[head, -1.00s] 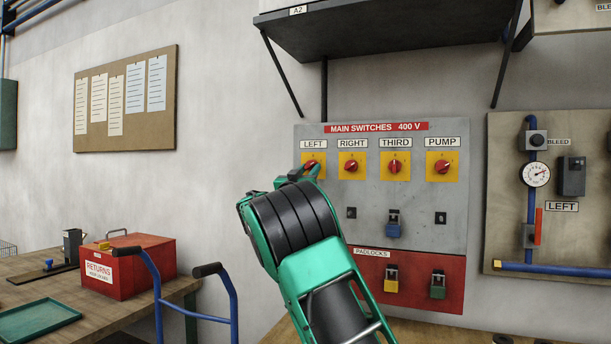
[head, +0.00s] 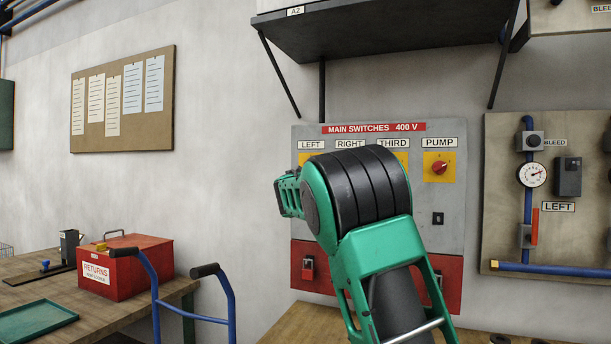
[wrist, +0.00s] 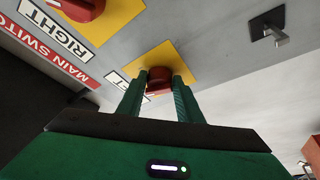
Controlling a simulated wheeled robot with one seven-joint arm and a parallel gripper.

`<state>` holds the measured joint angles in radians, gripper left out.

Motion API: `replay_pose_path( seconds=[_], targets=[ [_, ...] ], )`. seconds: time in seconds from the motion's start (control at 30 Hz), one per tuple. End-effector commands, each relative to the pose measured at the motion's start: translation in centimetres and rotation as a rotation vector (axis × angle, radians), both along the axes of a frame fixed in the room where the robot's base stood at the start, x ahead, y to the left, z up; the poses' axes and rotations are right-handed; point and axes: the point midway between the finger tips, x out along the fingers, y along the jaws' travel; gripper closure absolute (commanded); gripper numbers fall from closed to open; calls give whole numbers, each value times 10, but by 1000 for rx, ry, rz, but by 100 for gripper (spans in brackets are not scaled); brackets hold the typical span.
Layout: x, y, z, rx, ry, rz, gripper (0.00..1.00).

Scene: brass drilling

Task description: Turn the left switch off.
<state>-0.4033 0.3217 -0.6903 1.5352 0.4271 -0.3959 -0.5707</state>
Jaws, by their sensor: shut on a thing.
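The left switch is a red knob (wrist: 158,80) on a yellow plate (wrist: 178,60); it shows in the wrist view. My gripper (wrist: 159,78) has one finger on each side of this knob and is shut on it. The knob's exact angle is hard to tell behind the fingers. In the head view only an edge of the left switch's yellow plate (head: 304,159) shows under the LEFT label (head: 312,144). My arm hides the knob and my fingertips there.
The right switch's red knob (wrist: 82,6) is close beside my gripper. The pump switch (head: 439,167) is at the panel's right. A small metal hasp (wrist: 272,32) sticks out from the grey panel.

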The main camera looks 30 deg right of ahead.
Motion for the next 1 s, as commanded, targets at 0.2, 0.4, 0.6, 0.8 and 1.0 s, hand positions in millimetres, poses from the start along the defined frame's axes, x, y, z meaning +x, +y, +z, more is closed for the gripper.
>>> replay_pose_path(
  seconds=[0.2,0.4,0.6,0.8,1.0],
  targets=[
    [0,2,2,-81,104,6,90],
    [1,3,2,-126,162,7,90],
    [1,3,2,-145,186,7,90],
    [1,3,1,-147,190,8,90],
    [2,4,1,-146,189,8,65]
  ],
)
